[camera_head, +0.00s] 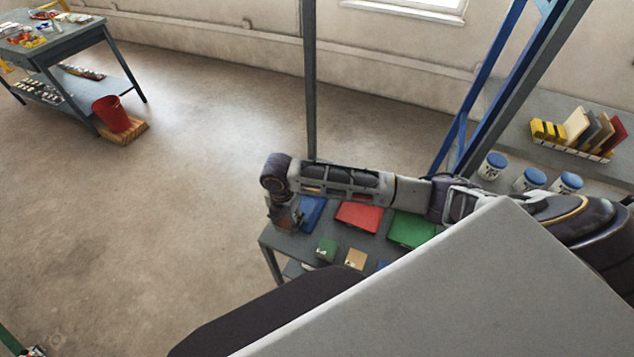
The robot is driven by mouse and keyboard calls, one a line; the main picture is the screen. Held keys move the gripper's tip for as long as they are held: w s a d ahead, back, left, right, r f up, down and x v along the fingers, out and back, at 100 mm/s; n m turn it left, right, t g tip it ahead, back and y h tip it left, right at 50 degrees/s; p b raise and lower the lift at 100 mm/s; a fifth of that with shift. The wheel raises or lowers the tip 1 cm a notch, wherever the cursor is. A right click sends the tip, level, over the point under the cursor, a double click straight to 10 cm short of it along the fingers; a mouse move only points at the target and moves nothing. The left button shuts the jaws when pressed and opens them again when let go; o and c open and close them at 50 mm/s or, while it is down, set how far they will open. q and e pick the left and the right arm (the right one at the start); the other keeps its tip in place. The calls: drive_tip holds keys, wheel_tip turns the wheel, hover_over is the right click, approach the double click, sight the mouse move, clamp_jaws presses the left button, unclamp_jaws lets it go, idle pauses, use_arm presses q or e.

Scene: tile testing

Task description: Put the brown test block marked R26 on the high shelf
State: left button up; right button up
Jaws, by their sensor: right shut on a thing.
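My right gripper (283,212) hangs at the end of my right arm, over the left end of a low grey table. It is shut on a small brown block (288,218), mostly covered by the fingers. Its marking cannot be read. To the right, a grey shelf (498,128) in a blue and grey frame bears a rack of tiles and several jars. I cannot tell whether this is the high shelf. My left gripper is not in view.
The low table (278,243) holds a blue tile (312,211), a red tile (359,216), a green tile (411,229) and small blocks. Grey and blue posts rise behind it. A large pale panel covers the lower right. Open floor lies left.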

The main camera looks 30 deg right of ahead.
drive_tip(key=shift+f, duration=3.1)
drive_tip(key=shift+f+p, duration=0.3)
drive_tip(key=shift+f, duration=1.6)
drive_tip(key=shift+f, duration=0.1)
drive_tip(key=o, duration=1)
drive_tip(key=shift+c, duration=0.2)
drive_tip(key=shift+r+b, duration=0.4)
drive_tip(key=shift+r, duration=5.7)
